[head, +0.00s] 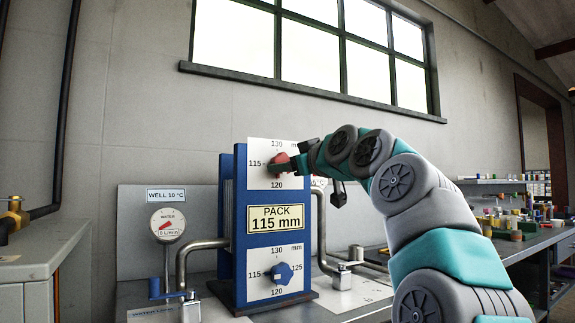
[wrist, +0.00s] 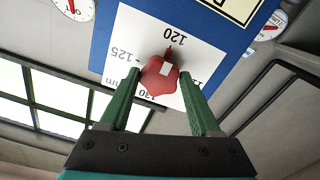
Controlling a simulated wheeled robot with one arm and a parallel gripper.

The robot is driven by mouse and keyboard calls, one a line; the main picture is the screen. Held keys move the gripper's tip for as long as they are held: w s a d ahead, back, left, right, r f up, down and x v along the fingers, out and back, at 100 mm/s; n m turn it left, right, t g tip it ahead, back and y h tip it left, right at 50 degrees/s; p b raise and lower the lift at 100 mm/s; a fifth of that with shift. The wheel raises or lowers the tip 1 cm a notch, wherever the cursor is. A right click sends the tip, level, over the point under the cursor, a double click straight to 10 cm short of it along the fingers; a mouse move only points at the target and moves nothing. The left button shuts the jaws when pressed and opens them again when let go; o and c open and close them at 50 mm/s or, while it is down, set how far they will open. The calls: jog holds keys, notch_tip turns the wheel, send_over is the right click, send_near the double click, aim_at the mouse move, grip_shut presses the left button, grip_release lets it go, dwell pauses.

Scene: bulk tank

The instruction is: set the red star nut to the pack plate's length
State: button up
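The red star nut (head: 281,163) sits on the upper white dial (head: 262,151) of the blue press, which is marked 115, 120 and 130 in the head view. In the wrist view the scene is upside down. There the nut (wrist: 160,76) lies between the green fingertips, which look to meet it on both sides. Its small red pointer (wrist: 169,50) points at 120. My gripper (wrist: 161,73) is at the nut. The pack plate (head: 276,218) reads 115 mm. In the head view my gripper partly covers the nut and the dial's right side.
A blue star nut (head: 282,273) sits on a similar lower dial, below the plate. A cluttered workbench (head: 530,247) runs along the right.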

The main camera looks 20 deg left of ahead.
jog(key=c, duration=0.9)
jog(key=shift+m, duration=0.3)
jog(key=shift+a+m+p, duration=0.1)
jog(key=shift+m+p, duration=2.15)
jog(key=shift+m, duration=6.35)
